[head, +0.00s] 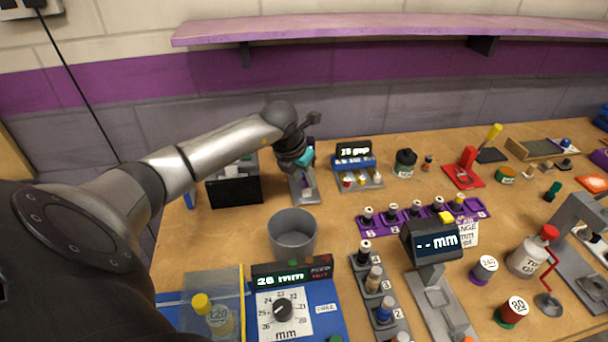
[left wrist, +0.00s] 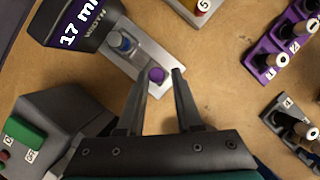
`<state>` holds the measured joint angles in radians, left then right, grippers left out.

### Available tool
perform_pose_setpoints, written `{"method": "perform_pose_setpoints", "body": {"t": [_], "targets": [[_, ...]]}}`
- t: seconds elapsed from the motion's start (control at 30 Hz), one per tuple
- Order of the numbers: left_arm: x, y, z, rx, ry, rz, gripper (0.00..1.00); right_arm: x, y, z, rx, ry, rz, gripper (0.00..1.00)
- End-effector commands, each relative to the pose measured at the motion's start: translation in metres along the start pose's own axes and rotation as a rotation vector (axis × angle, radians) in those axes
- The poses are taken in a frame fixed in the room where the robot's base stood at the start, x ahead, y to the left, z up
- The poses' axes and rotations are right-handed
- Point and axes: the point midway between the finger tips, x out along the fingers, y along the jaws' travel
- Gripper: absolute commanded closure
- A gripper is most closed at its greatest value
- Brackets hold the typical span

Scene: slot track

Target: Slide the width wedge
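The width gauge shows in the left wrist view as a dark display (left wrist: 78,22) reading 17 mm with the word WIDTH. I cannot tell which part is the wedge. My right gripper is not in view.
A dark box (head: 234,190) stands left of the gauge and a blue display unit (head: 357,164) right of it. A grey bin (head: 293,234) stands in front. A purple peg rack (head: 425,213) lies further right. A purple shelf (head: 400,25) runs along the wall above.

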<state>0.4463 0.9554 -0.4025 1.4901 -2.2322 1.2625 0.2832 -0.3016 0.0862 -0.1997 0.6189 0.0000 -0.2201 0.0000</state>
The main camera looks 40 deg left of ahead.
Motion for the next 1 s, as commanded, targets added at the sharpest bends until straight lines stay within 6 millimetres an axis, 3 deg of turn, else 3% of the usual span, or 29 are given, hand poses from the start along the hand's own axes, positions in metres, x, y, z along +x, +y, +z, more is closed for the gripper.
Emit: {"method": "perform_pose_setpoints", "body": {"t": [0.17,0.57,0.67,1.0], "targets": [[0.000,0.000,0.000,0.000,-0.002,0.001,0.46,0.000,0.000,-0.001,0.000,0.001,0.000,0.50],[-0.011,0.002,0.002,0.000,-0.004,0.005,0.46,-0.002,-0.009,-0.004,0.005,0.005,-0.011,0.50],[-0.026,0.002,0.002,0.002,-0.005,0.005,0.46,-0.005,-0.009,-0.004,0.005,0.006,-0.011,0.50],[-0.102,0.002,0.001,0.003,-0.004,0.007,0.46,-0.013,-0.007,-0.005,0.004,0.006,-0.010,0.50]]}}
